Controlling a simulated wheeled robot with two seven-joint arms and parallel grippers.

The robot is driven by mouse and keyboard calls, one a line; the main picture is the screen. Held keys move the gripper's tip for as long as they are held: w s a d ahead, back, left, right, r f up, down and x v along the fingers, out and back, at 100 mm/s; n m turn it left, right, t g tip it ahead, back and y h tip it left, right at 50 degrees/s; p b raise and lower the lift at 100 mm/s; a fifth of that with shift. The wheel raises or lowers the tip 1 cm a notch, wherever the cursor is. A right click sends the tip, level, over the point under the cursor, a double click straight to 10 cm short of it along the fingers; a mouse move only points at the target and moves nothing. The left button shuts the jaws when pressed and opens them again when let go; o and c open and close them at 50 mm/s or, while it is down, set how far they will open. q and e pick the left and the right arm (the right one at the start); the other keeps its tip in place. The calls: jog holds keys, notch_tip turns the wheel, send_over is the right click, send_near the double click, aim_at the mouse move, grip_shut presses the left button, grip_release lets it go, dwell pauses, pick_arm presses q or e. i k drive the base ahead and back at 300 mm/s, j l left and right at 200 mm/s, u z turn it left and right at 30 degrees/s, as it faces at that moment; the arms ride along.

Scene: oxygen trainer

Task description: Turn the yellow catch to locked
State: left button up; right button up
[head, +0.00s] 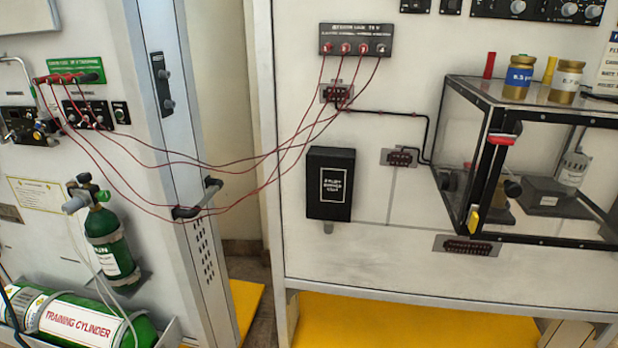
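A small yellow catch (472,221) sits low on the front left black edge of a clear-walled case (466,205) at the right of the head view. It stands roughly upright with a slight tilt. I cannot read any locked or unlocked marking by it. Neither of my grippers is in view.
Two gold-lidded jars (518,78) (566,82) stand on the case's top. A black box (331,184) is on the white panel left of the case. Red cables (250,164) hang across the gap to the left cabinet.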

aim_at(473, 220)
jog(key=z, duration=1.25)
